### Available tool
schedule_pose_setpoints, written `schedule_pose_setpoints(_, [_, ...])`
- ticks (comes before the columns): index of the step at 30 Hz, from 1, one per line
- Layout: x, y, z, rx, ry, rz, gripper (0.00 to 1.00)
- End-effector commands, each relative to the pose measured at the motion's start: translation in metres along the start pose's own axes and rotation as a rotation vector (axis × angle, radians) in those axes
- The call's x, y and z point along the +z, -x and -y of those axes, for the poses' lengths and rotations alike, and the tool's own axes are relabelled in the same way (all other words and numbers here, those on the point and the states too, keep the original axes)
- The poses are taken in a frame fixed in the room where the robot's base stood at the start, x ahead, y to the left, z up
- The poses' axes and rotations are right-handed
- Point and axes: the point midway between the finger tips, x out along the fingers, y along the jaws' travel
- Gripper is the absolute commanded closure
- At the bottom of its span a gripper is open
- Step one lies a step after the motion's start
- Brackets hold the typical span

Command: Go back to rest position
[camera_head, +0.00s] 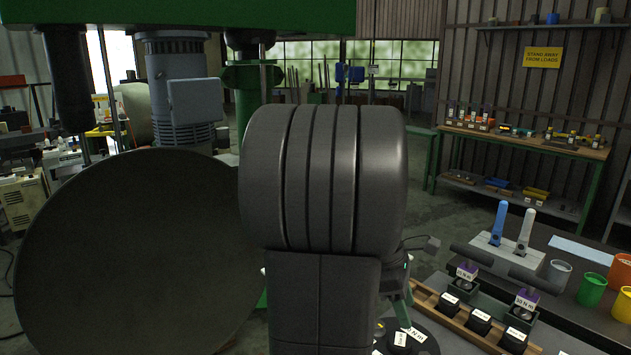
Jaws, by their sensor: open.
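A large dark rounded link of my arm fills the middle of the head view and hides much of what lies behind it. My gripper's fingers do not show; they are hidden behind the arm or out of the picture. To the right of the arm, a wooden rack (447,321) on the dark workbench holds several black parts with white labels. Two torque tools with purple blocks, one labelled 30 N m (526,299), lie behind the rack. A blue-handled tool (499,222) and a white-handled tool (525,231) stand upright in a light holder (505,251).
A green machine (200,16) with a large dark disc (130,260) stands close on the left. Grey, green (591,289), yellow and orange cups stand on the right bench. Open floor (455,225) lies behind, before a shelf (520,142) with small parts.

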Motion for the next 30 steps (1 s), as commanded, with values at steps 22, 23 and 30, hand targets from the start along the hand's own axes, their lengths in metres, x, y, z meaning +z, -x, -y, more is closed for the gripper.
schedule_pose_setpoints(22, [0.002, -0.141, -0.003, -0.018, -0.012, 0.007, 0.51])
schedule_pose_setpoints(23, [0.003, -0.136, -0.004, -0.029, -0.046, 0.007, 0.51])
schedule_pose_setpoints(30, [0.004, -0.136, -0.006, -0.132, -0.295, 0.008, 0.51])
